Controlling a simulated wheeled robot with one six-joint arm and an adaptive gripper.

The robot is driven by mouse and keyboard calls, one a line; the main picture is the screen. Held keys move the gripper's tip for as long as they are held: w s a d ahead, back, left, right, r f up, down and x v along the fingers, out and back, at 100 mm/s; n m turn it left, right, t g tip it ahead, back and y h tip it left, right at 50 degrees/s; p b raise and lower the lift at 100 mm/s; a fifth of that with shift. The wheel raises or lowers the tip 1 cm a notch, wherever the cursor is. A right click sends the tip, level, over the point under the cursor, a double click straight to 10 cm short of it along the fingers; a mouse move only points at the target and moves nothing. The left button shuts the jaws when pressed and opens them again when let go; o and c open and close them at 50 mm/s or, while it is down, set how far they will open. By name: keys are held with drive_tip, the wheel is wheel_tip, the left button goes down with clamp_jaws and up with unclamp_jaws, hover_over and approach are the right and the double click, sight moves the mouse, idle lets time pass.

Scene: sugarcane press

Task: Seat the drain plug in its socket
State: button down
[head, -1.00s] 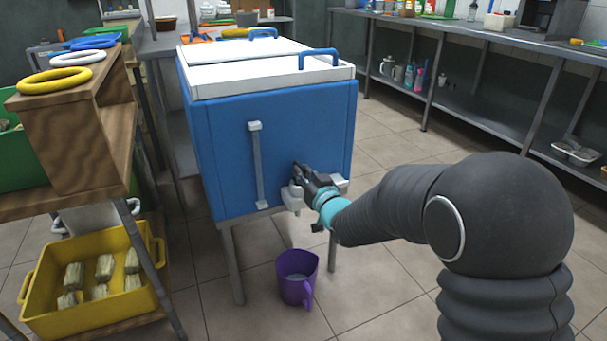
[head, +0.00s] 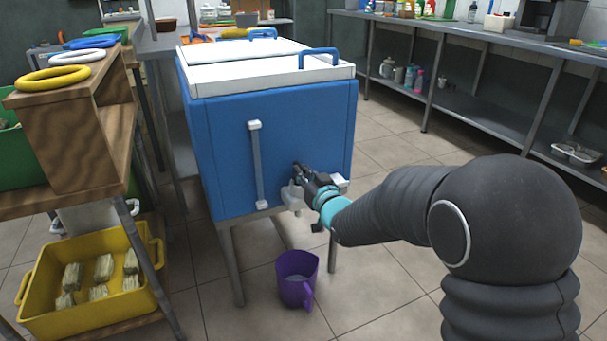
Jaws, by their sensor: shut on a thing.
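My gripper (head: 300,175) is at the lower right of the blue cooler's (head: 225,150) front face, its dark fingers pointing left toward the cooler. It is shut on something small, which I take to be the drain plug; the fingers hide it. A pale grey drain fitting (head: 291,197) shows just below and left of the fingers, low on the cooler. The socket opening is hidden, and I cannot tell whether the plug touches it.
A purple jug (head: 297,278) stands on the floor below the fitting. A grey vertical bar (head: 257,165) is on the cooler's front. A wooden rack with a yellow crate (head: 150,290) stands at left. The tiled floor right of the cooler is clear.

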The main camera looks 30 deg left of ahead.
drive_tip(key=shift+f+b, duration=0.4)
drive_tip(key=shift+f, duration=0.2)
drive_tip(key=c, duration=1.4)
unclamp_jaws()
drive_tip(key=shift+b+v, duration=0.5)
drive_tip(key=shift+v, duration=5)
drive_tip(key=shift+r, duration=0.1)
